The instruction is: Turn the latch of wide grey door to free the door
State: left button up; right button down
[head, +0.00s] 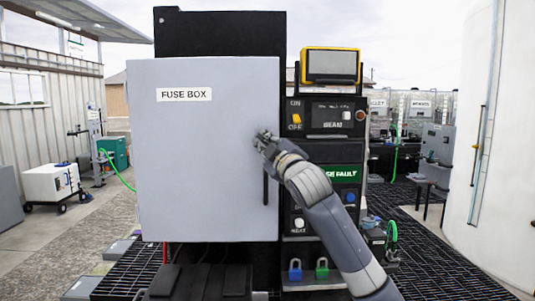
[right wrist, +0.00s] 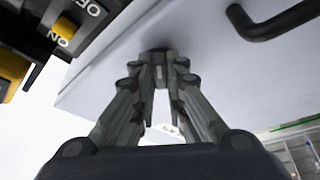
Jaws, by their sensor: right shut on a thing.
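The wide grey door (head: 205,145), labelled FUSE BOX, hangs closed or nearly so on the dark cabinet. My right gripper (head: 266,140) is at the door's face near its right edge, above the black bar handle (head: 265,188). In the right wrist view its two fingers (right wrist: 160,70) come together against the grey door (right wrist: 210,50), closed on a small dark piece, the latch (right wrist: 158,50). The fingers mostly hide the latch, so its turn angle cannot be told. The handle (right wrist: 270,20) is apart from the fingers. My left gripper is not in view.
Right of the door is a black panel with switches (head: 297,118), a yellow-framed display (head: 331,66) and a green fault label (head: 340,174). A blue padlock (head: 295,270) and a green padlock (head: 321,269) are below.

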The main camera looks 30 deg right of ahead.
jog(key=m+h+b, duration=0.1)
jog(key=m, duration=0.1)
jog(key=m+h+b, duration=0.1)
jog(key=m+b, duration=0.1)
jog(key=m, duration=0.1)
jog(key=m+h+b, duration=0.1)
jog(key=m, duration=0.1)
jog(key=shift+w+a+f+t+b, duration=0.1)
jog(key=shift+a+f+t+b, duration=0.15)
jog(key=shift+t+b, duration=0.1)
jog(key=m+h+b, duration=0.1)
jog(key=m, duration=0.1)
jog(key=m+h+b, duration=0.1)
jog(key=m+h, duration=0.1)
jog(key=m, duration=0.1)
jog(key=shift+a+r+m, duration=0.1)
jog(key=shift+r+m, duration=0.05)
jog(key=shift+m, duration=0.15)
jog(key=shift+r+m+g+h+b, duration=0.1)
jog(key=shift+m+g+h+b, duration=0.5)
jog(key=shift+m, duration=0.4)
jog(key=shift+r+m, duration=0.15)
jog(key=shift+m, duration=0.15)
jog(key=c, duration=1.6)
grip_release()
jog(key=shift+w+f, duration=0.2)
jog(key=shift+f, duration=0.1)
